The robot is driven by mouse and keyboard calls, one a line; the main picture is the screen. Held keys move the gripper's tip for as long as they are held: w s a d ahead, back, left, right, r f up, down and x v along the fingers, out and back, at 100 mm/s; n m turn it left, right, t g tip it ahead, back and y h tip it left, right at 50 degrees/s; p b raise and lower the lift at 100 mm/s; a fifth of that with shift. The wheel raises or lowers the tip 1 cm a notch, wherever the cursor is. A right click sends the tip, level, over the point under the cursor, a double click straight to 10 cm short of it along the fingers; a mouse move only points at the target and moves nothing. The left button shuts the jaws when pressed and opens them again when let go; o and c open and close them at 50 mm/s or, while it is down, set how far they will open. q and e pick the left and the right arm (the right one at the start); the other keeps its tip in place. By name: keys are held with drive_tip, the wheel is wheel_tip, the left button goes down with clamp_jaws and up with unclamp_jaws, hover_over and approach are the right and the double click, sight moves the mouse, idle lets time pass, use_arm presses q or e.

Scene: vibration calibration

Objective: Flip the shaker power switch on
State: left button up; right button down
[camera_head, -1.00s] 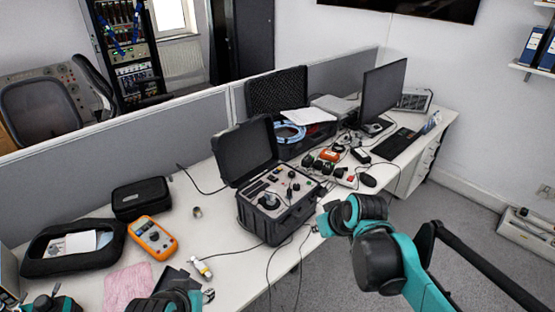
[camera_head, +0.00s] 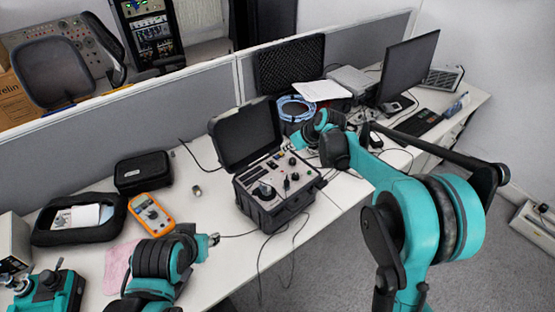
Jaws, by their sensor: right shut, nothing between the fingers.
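The shaker unit is a black case (camera_head: 277,211) with its lid (camera_head: 246,133) open, on the white desk. Its grey control panel (camera_head: 279,174) faces up and carries knobs, small switches and a round black part at the left. The power switch is too small to single out. My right gripper (camera_head: 299,139) is shut and empty. It shows just above and behind the panel's far right corner, and I cannot tell whether it touches anything. My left gripper (camera_head: 212,240) is low at the desk's front edge, left of the case; its fingers are too small to read.
An orange multimeter (camera_head: 151,214), a black pouch (camera_head: 143,173) and an open black tray-like case (camera_head: 50,237) lie to the left. A second case with a blue cable coil (camera_head: 296,106), a monitor (camera_head: 408,66) and a keyboard (camera_head: 418,123) stand to the right. Cables hang over the front edge.

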drive_tip(key=b, duration=0.3)
hover_over(275, 166)
drive_tip(key=f, duration=0.8)
drive_tip(key=shift+s+d+f, duration=0.15)
drive_tip(key=shift+s, duration=0.05)
wheel_tip(275, 166, down, 2)
drive_tip(key=shift+s+d+f+b, duration=0.15)
drive_tip(key=shift+b, duration=0.15)
drive_tip(key=shift+s+f, duration=0.1)
drive_tip(key=shift+f, duration=0.5)
drive_tip(key=shift+d, duration=0.1)
drive_tip(key=shift+f, duration=0.1)
drive_tip(key=shift+s+d+f+b, duration=0.1)
drive_tip(key=shift+s+f+b, duration=0.1)
drive_tip(key=shift+f+b, duration=0.45)
drive_tip(key=shift+r+p, duration=0.55)
drive_tip(key=shift+r, duration=0.45)
drive_tip(key=shift+r, duration=0.1)
